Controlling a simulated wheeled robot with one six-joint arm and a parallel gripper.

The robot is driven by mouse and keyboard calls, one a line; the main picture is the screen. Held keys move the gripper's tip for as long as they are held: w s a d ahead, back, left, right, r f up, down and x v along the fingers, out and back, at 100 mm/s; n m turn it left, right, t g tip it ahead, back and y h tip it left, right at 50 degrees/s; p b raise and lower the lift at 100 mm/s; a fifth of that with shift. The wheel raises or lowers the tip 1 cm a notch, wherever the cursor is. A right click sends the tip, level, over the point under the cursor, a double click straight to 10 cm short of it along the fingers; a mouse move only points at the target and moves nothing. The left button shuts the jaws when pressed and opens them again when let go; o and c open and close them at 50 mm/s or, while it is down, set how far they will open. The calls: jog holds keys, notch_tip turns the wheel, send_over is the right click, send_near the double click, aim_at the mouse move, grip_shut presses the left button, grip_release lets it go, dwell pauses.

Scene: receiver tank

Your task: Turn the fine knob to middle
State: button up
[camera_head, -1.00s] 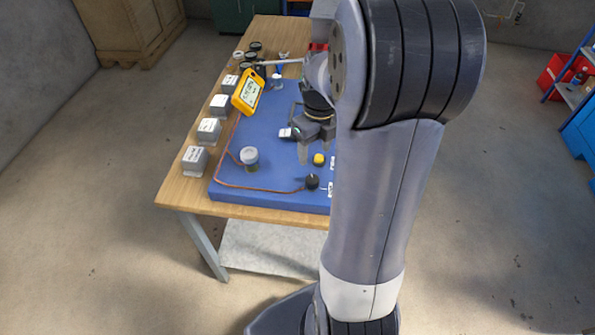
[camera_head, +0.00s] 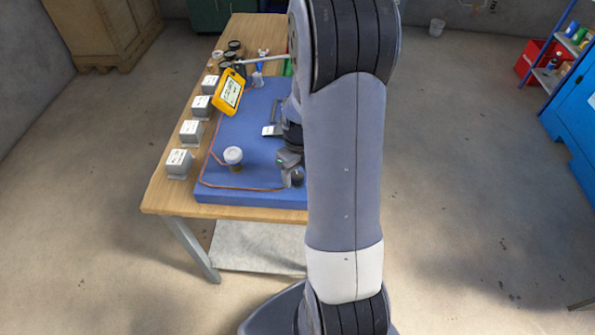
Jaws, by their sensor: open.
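The blue board (camera_head: 255,185) lies on the wooden table, with a copper wire running along its left and front edges. A grey round-topped post (camera_head: 233,156) stands on it. My gripper (camera_head: 292,177) is low over the front right of the board, at the wire's front end, and is open. It covers the spot of the small black knob, so I cannot tell whether the fingers touch it. The yellow knob is hidden behind my arm. Knob labels and pointer settings cannot be read.
A yellow meter (camera_head: 229,92) leans at the board's left. Several grey labelled boxes (camera_head: 180,163) line the table's (camera_head: 160,195) left edge. Dark round items (camera_head: 235,46) and a metal rod lie at the back. My arm hides the board's right side.

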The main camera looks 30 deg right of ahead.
jog(key=c, duration=1)
jog(key=shift+n, duration=0.3)
